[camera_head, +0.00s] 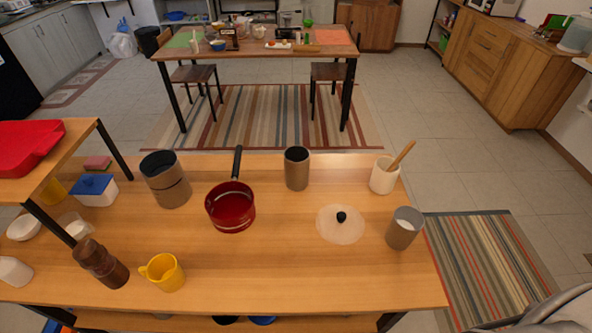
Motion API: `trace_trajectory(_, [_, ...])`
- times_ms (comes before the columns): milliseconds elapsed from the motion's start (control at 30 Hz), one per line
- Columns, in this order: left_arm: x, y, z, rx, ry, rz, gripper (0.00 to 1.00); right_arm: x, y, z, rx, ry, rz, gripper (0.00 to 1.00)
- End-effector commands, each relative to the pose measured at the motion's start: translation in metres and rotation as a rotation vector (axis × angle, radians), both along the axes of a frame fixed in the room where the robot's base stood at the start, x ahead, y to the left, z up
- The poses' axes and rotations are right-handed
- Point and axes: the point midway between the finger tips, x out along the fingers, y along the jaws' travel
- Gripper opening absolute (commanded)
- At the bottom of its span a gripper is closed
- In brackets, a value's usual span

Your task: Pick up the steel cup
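A grey, metal-looking cup (402,232) stands upright near the table's right edge, with something pale inside; it looks like the steel cup. A taller brownish-grey cylinder (297,172) with a dark open top stands at the back middle. A wider two-part cylinder (168,186) of similar colour stands at the back left. I cannot tell their materials for sure. Neither of my grippers is in view, and nothing touches the grey cup.
A glass lid (333,228) lies left of the grey cup, and a cream pot (383,177) with a wooden utensil stands behind it. A red saucepan (230,214), yellow jug (168,276) and brown mill (104,266) stand further left. The wooden table (300,275) is clear at front centre.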

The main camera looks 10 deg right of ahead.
Motion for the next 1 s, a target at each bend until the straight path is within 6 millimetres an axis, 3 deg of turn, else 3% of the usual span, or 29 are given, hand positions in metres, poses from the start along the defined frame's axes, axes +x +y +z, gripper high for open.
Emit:
trace_trajectory(467, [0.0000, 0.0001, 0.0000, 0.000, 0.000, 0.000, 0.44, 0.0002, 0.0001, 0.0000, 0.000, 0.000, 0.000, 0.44])
trace_trajectory(900, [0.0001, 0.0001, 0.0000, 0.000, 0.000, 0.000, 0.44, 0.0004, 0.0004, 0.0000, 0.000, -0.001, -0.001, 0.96])
trace_trajectory(1000, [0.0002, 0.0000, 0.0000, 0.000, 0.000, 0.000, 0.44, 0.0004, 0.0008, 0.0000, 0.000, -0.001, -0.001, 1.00])
